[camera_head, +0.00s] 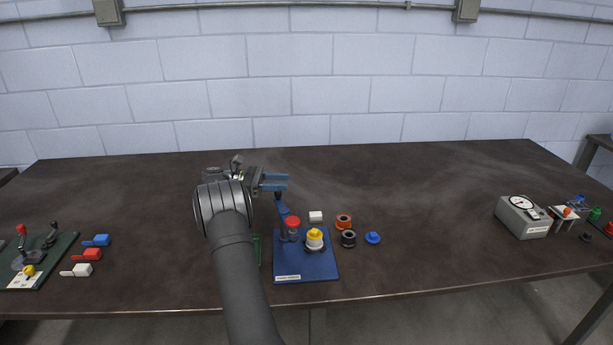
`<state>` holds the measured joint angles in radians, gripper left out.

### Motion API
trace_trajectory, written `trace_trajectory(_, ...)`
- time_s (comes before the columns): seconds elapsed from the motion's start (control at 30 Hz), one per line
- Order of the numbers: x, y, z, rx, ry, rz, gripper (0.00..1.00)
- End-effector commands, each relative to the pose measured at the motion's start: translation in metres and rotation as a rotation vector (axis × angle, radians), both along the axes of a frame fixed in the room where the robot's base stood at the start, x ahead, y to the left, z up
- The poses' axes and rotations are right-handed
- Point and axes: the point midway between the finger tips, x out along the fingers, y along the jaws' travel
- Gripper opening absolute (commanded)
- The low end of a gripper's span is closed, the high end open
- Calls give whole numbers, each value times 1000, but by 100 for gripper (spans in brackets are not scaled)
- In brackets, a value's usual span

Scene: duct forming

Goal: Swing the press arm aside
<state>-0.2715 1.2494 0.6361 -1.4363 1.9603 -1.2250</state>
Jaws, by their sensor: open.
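The press stands on a blue base plate (306,269) near the table's front middle. A blue press arm (282,206) seems to rise at the plate's back left, slanting up toward my gripper. A red knob (293,222) is at the plate's left side. A white part with a yellow top (315,238) stands right of it on the plate. My gripper (277,182) is open, behind and above the plate, with its blue fingers pointing right. Its fingers look close to the top of the blue arm; I cannot tell whether they touch. My arm hides part of the plate's left surroundings.
A gauge box (522,218) stands far right. A lever panel (52,265) and colored blocks (92,254) are left. The table's back is clear.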

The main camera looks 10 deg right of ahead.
Motion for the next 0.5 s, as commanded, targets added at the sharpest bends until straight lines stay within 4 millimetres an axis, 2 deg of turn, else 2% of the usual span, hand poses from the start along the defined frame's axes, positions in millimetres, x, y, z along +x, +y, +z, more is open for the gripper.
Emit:
trace_trajectory(0.03,-5,-9,4,0,4,-4,41)
trace_trajectory(0.5,-44,-74,48,0,4,-3,41)
